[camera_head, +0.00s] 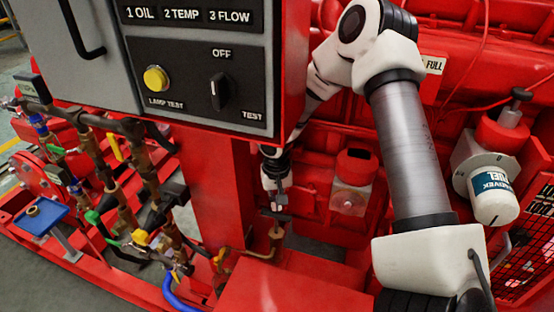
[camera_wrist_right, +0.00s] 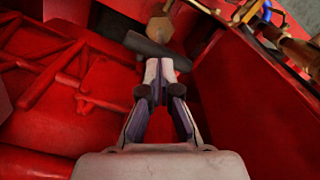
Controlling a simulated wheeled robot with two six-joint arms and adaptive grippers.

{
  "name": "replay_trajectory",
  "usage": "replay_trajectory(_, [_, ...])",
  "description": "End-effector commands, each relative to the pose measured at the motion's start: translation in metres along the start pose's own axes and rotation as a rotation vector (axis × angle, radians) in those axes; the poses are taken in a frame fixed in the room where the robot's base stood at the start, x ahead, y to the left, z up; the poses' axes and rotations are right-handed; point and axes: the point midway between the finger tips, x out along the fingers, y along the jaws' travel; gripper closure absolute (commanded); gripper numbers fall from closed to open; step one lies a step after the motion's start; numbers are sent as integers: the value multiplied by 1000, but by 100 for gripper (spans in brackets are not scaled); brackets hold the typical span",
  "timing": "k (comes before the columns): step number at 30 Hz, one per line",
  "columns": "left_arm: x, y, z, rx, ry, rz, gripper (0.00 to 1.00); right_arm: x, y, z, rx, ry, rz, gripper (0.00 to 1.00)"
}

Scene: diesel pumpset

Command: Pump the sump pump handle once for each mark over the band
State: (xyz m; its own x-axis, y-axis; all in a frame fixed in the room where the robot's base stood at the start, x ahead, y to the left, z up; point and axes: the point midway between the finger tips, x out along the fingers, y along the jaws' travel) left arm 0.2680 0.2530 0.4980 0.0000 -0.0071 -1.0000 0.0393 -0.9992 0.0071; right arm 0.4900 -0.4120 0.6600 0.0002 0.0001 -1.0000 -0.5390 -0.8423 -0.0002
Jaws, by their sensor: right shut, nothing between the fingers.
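My right gripper (camera_head: 276,203) reaches down behind the red post beside the control box. Its fingers are shut and empty in the right wrist view (camera_wrist_right: 159,68). A dark bar handle (camera_wrist_right: 152,49) lies just beyond the fingertips, with a rounded brass piece (camera_wrist_right: 160,30) past it. I cannot tell whether the fingertips touch the bar. In the head view, a brass upright fitting (camera_head: 276,235) stands just below the gripper; it looks like the sump pump. No band with marks can be made out. My left gripper is not in view.
A grey control box (camera_head: 200,75) with a yellow lamp-test button (camera_head: 156,79) and a dark switch (camera_head: 219,92) hangs left of my right arm. Brass pipes and valves (camera_head: 120,190) crowd the left. A white filter (camera_head: 493,195) is at right. Red engine parts enclose the gripper.

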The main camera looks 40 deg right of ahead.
Motion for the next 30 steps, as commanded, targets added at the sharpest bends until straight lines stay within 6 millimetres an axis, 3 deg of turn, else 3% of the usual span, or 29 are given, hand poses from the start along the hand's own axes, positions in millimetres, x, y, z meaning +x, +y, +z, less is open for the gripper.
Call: replay_trajectory(30, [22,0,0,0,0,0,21,42,0,0,0,-1,1,100])
